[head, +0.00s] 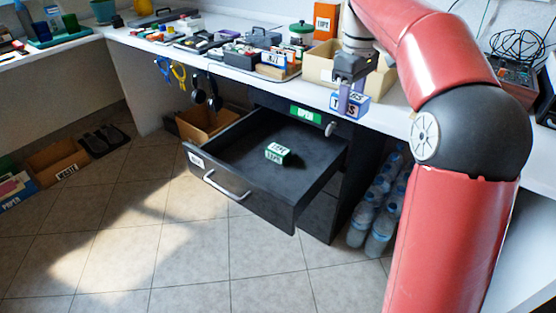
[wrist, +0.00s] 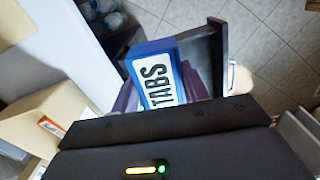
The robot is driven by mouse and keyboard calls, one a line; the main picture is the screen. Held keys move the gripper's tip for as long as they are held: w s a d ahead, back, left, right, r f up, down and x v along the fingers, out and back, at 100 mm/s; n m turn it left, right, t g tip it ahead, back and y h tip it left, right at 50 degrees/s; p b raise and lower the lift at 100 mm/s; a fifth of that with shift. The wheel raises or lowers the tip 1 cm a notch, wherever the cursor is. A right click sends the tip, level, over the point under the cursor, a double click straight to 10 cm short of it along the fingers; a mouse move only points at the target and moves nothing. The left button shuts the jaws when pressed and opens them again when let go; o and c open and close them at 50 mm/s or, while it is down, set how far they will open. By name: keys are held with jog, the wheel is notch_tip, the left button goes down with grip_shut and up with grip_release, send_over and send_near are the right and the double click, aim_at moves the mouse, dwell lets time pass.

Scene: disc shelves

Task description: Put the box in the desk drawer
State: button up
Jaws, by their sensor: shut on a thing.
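A blue and white box (head: 348,106) marked TABS is held between the fingers of my gripper (head: 350,93). It hangs near the front edge of the counter, above and to the right of the drawer's back end. In the wrist view the box (wrist: 158,75) sits between the fingers with its label showing. The dark desk drawer (head: 225,150) is pulled open below, with a pale handle on its front. A small green and white box (head: 278,153) lies inside it, with bare floor around it.
A cardboard box (head: 318,66) and several small items crowd the counter (head: 215,62). Water bottles (head: 378,205) stand on the floor right of the desk. A brown carton (head: 205,122) is behind the drawer on the left. The tiled floor (head: 190,265) in front is clear.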

jog(key=s+f+m, duration=0.3)
jog(key=f+m, duration=0.1)
jog(key=f, duration=1.5)
jog(key=s+f+m, duration=0.4)
jog(key=f+m, duration=0.1)
jog(key=f, duration=1.5)
jog(key=shift+s+m, duration=0.15)
jog(key=shift+m, duration=0.15)
